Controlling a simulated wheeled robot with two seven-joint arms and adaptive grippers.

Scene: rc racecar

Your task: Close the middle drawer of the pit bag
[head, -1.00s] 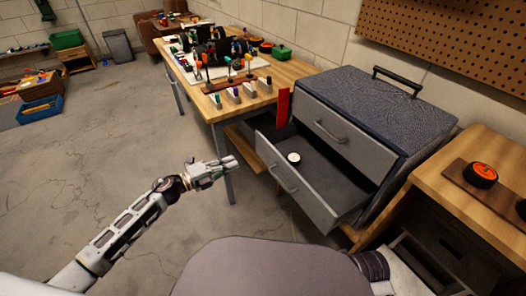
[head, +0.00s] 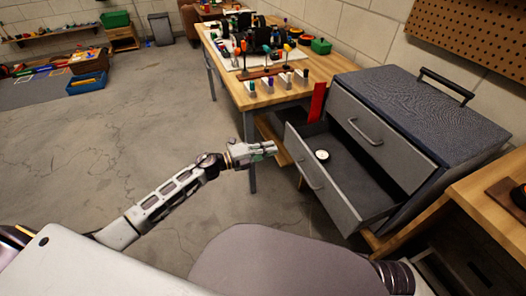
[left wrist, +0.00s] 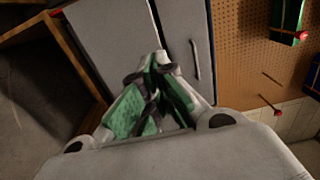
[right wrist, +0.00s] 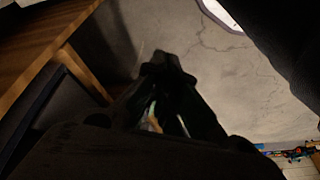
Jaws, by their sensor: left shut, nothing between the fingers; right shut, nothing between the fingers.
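The grey pit bag (head: 408,98) stands at the right in the head view. Its middle drawer (head: 318,182) is pulled out, and a round white-topped item (head: 322,155) lies inside it. The drawer above (head: 372,132) is shut. My left gripper (head: 274,148) is shut and empty, a little to the left of the open drawer's front and apart from it. In the left wrist view, my left gripper (left wrist: 158,60) points toward grey drawer fronts with a handle (left wrist: 196,60). My right gripper (right wrist: 168,62) is shut and dark in the right wrist view, with floor beyond it; it is not seen in the head view.
A wooden workbench (head: 262,92) with several tools and parts stands behind the left gripper. A red upright piece (head: 318,102) is beside the bag.

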